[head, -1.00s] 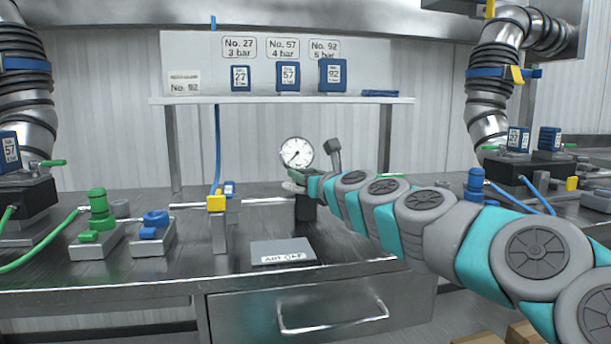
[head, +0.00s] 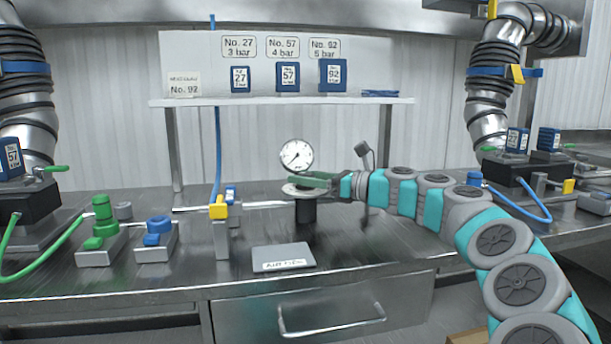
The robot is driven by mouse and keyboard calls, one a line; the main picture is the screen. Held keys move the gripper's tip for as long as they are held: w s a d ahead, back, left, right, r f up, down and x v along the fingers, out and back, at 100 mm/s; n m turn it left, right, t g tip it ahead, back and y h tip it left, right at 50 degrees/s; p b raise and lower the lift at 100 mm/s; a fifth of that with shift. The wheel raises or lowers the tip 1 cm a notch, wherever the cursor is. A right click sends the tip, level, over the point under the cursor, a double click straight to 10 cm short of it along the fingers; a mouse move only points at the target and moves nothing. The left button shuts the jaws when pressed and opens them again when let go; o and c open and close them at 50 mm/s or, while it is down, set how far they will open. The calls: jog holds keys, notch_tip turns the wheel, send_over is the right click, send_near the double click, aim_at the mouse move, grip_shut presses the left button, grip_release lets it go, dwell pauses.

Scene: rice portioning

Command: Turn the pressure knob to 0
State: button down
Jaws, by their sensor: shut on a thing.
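A round white pressure gauge (head: 296,155) with a dark needle stands at the middle of the workbench, its needle pointing to the lower left. Below it is the pressure knob, a dark cylinder (head: 306,211) whose upper part is mostly hidden by my gripper. My gripper (head: 308,185), with a green finger and a pale disc-like part, is at the top of this cylinder, just under the gauge. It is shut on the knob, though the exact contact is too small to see. My arm reaches in from the right.
A grey plate (head: 283,257) lies in front. Green (head: 103,222) and blue (head: 158,238) fittings sit at left. A shelf (head: 290,101) with blue labelled blocks hangs above. The bench front right is clear.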

jog(key=shift+w+f+n+g+y, duration=0.15)
jog(key=shift+n+g+y, duration=0.45)
jog(key=shift+n+g, duration=1.05)
jog(key=shift+g, duration=0.75)
jog(key=shift+n+g, duration=0.25)
jog(key=shift+g, duration=0.25)
jog(key=shift+c, duration=1.4)
grip_release()
jog(key=s+d, duration=0.1)
jog(key=d, duration=0.6)
jog(key=shift+d, duration=0.35)
